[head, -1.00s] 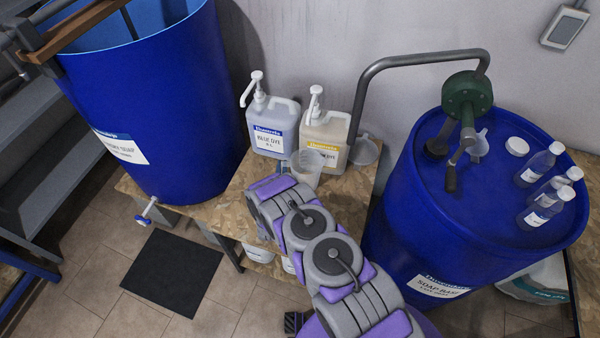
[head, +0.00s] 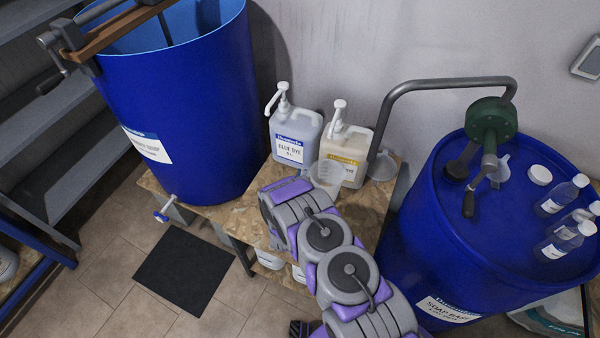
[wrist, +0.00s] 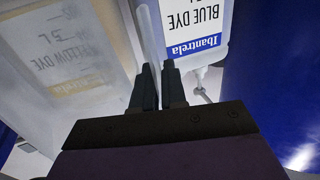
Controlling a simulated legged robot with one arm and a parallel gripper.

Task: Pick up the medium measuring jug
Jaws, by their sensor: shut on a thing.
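The clear measuring jug (head: 328,177) is in front of the yellow dye container in the head view. My gripper is at the jug, mostly hidden behind my purple and grey arm there. In the wrist view my gripper (wrist: 157,80) is shut on a thin, translucent upright part of the jug (wrist: 150,38), wall or handle, I cannot tell which. I cannot tell whether the jug's base touches the wooden bench.
The blue dye container (head: 294,140) and yellow dye container (head: 345,150) with pump tops stand close behind the jug on the wooden bench (head: 362,207). Large blue drums stand left (head: 190,110) and right (head: 425,240).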

